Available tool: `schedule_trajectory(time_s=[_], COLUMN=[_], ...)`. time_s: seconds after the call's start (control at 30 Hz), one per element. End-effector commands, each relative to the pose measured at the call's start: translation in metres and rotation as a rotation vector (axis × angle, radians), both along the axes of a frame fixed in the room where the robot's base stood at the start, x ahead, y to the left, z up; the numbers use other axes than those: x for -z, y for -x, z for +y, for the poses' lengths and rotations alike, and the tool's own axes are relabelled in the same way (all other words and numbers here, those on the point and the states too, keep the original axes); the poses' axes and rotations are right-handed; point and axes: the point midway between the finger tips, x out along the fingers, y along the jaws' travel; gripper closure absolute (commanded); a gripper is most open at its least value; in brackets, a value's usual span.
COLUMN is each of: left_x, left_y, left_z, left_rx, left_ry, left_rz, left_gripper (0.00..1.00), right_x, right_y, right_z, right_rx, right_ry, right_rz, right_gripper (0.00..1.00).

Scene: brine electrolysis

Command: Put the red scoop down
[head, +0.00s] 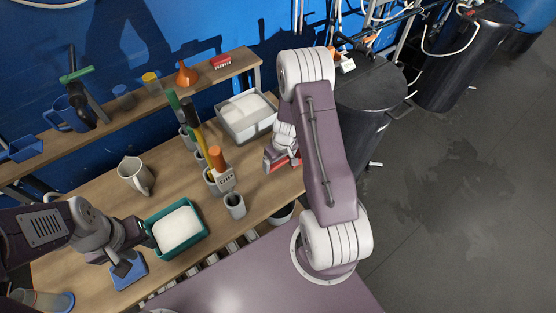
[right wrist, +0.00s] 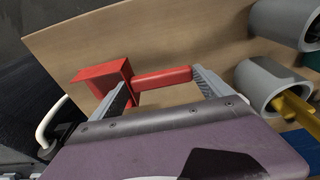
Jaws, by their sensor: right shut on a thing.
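The red scoop (right wrist: 105,82) is in the right wrist view, its boxy head at the left and its bar-like handle running between my fingers. My right gripper (right wrist: 162,88) is shut on it. In the head view the red scoop (head: 281,162) shows only partly, under my right gripper (head: 283,154), near the right end of the wooden table (head: 268,192). I cannot tell whether the scoop touches the wood. My left gripper (head: 124,262) is over a blue scoop-like thing (head: 131,273) at the table's front left; its jaws are too small to read.
A white-filled grey tray (head: 243,127) stands behind the red scoop. Grey cups (head: 235,205) with upright tools stand to its left. A green tray (head: 178,228) with white powder and a mug (head: 136,175) are further left. Bare wood lies around the scoop.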

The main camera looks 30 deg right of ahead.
Motion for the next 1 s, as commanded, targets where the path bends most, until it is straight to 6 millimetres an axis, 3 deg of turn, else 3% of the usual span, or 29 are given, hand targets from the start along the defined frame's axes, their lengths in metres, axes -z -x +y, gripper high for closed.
schedule_trajectory(time_s=[0.03,0.17,0.3,0.5,0.97,1.0], left_x=[-0.012,-0.016,-0.013,0.002,0.008,0.006], left_y=[0.000,0.000,0.000,0.000,0.000,0.000], left_z=[0.000,0.000,0.000,0.000,0.000,0.000], left_rx=[0.000,0.000,0.000,0.000,0.000,0.000], left_ry=[0.000,0.000,0.000,0.000,0.000,0.000], left_rz=[0.000,0.000,0.001,0.001,0.000,0.000], left_gripper=[0.64,0.64,0.64,0.64,0.64,0.64], right_x=[-0.001,0.010,0.017,0.052,0.058,0.057], right_y=[-0.008,-0.019,-0.021,-0.020,-0.020,-0.020], right_z=[0.001,0.002,0.002,0.002,0.002,0.002], right_rx=[-0.002,-0.001,0.000,0.001,0.000,0.000], right_ry=[0.000,-0.002,-0.001,-0.001,-0.001,-0.001], right_rz=[0.002,0.002,0.001,0.001,0.000,0.000], right_gripper=[0.54,0.54,0.54,0.54,0.54,0.02])
